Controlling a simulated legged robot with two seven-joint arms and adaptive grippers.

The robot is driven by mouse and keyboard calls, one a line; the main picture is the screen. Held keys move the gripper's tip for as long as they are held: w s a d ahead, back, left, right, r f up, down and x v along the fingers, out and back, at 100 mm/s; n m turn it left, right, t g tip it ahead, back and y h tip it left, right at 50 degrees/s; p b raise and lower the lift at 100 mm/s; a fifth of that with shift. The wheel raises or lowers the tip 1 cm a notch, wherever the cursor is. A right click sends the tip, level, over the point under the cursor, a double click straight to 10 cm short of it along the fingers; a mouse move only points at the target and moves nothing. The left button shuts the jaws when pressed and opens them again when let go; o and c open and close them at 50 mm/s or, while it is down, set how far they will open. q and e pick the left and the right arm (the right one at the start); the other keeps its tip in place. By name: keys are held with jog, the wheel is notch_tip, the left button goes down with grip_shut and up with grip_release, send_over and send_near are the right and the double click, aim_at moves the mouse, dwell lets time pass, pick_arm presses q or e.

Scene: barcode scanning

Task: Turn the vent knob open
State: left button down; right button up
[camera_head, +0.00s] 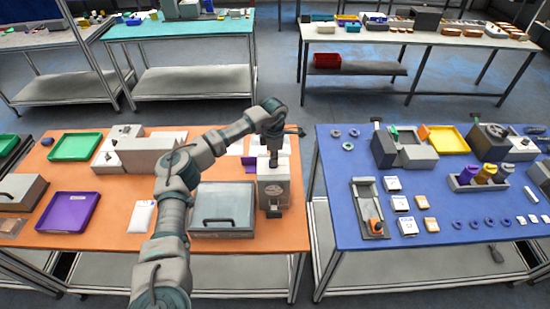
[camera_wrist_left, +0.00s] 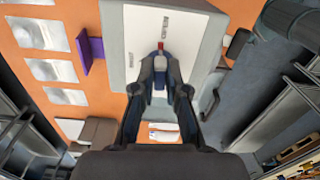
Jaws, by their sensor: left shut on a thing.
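The vent knob (camera_wrist_left: 160,63) is blue with a red mark at its top end. In the left wrist view it sits on the top face of a pale box (camera_wrist_left: 190,22), and the red mark points up the picture, between two printed labels too small to read surely. The box also shows in the head view (camera_head: 274,190), at the right end of the orange table. My left gripper (camera_wrist_left: 161,74) comes down from above and is shut on the knob, a finger on each side. In the head view the gripper (camera_head: 273,160) hides the knob. My right gripper is not in view.
A grey lidded case (camera_head: 222,209) stands just left of the box. A purple panel (camera_wrist_left: 90,50) is beside the box. A green tray (camera_head: 76,146) and a purple tray (camera_head: 68,211) lie farther left. The blue table (camera_head: 345,228) is to the right, across a narrow gap.

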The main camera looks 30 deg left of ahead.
pick_arm(q)
jog(key=shift+w+a+r+m, duration=0.1)
jog(key=shift+a+r+m, duration=0.1)
jog(key=shift+r+m, duration=0.25)
dwell(0.3)
jog(key=c, duration=1.2)
grip_release()
jog(key=shift+f, duration=0.15)
jog(key=shift+a+f, duration=0.1)
jog(key=shift+f, duration=0.05)
notch_tip(320, 180, up, 12)
jog(key=shift+a, duration=0.15)
